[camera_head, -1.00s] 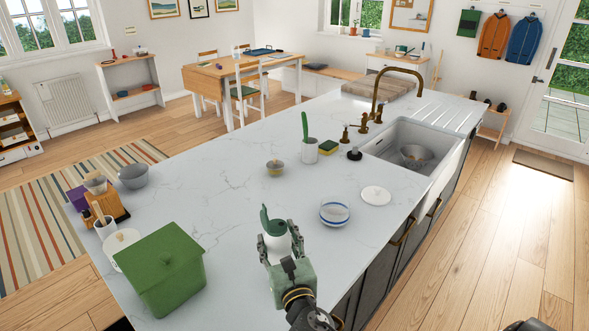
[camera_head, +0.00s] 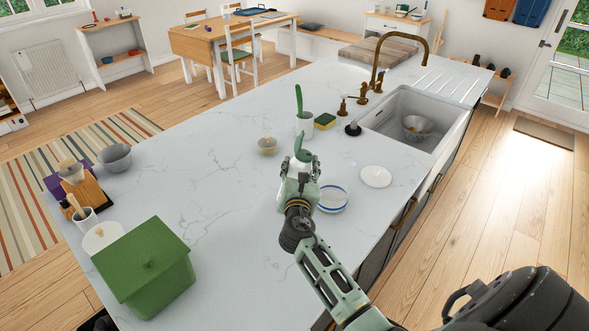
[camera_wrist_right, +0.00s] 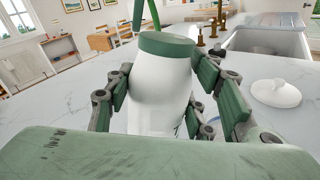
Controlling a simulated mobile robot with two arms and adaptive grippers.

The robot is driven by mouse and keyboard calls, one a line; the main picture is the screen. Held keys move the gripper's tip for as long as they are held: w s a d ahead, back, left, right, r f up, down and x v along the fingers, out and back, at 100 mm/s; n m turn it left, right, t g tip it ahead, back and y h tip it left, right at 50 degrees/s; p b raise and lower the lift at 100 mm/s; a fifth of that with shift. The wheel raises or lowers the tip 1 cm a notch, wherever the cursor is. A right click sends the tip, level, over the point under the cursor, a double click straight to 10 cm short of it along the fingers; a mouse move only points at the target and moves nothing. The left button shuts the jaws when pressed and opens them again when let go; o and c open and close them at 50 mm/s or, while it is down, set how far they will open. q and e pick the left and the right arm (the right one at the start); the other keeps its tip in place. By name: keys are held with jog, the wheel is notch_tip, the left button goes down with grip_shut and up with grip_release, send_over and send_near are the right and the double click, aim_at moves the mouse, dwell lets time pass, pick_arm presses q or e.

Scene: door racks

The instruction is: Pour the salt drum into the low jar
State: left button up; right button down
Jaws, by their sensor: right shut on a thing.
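The salt drum (camera_head: 304,157) is white with a green top, and a green flap stands up from it. My right gripper (camera_head: 301,175) is shut around its body, with fingers on both sides; the drum also shows between them in the right wrist view (camera_wrist_right: 160,95). It looks roughly upright, and whether it touches the counter is unclear. A low round white vessel with blue bands (camera_head: 332,200), which looks like the low jar, stands open just right of my gripper. A white knobbed lid (camera_head: 376,176) lies further right. My left gripper is not in view.
A small glass dish (camera_head: 267,145) stands behind the drum, left of a white crock (camera_head: 305,124) and sponge (camera_head: 325,121). A sink (camera_head: 410,110) is at the back right. A green lidded box (camera_head: 145,270) stands at the front left. The counter between is mostly clear.

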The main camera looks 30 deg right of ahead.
jog(key=m, duration=0.1)
jog(key=d+f+m+b, duration=0.1)
jog(key=s+m, duration=0.1)
jog(key=shift+s+d+f+m+y+b, duration=0.1)
jog(key=shift+d+f+m+y+b, duration=0.2)
jog(key=shift+d+y+b, duration=0.1)
notch_tip(320, 180, down, 3)
jog(key=m+b, duration=0.3)
jog(key=shift+d+r+y, duration=0.1)
jog(key=shift+r+y, duration=0.05)
jog(key=shift+y, duration=0.25)
jog(key=shift+r+m+p, duration=0.3)
jog(key=shift+m, duration=0.4)
jog(key=shift+m+y+b, duration=0.35)
jog(key=shift+m+y, duration=0.05)
jog(key=shift+m, duration=0.8)
jog(key=shift+d+r+m, duration=0.15)
jog(key=shift+r+m, duration=0.05)
jog(key=shift+m, duration=0.2)
jog(key=shift+s+d+r+m+y+p, duration=0.15)
jog(key=shift+r+m+y+p, duration=0.15)
jog(key=shift+m+p, duration=0.6)
dwell(3.2)
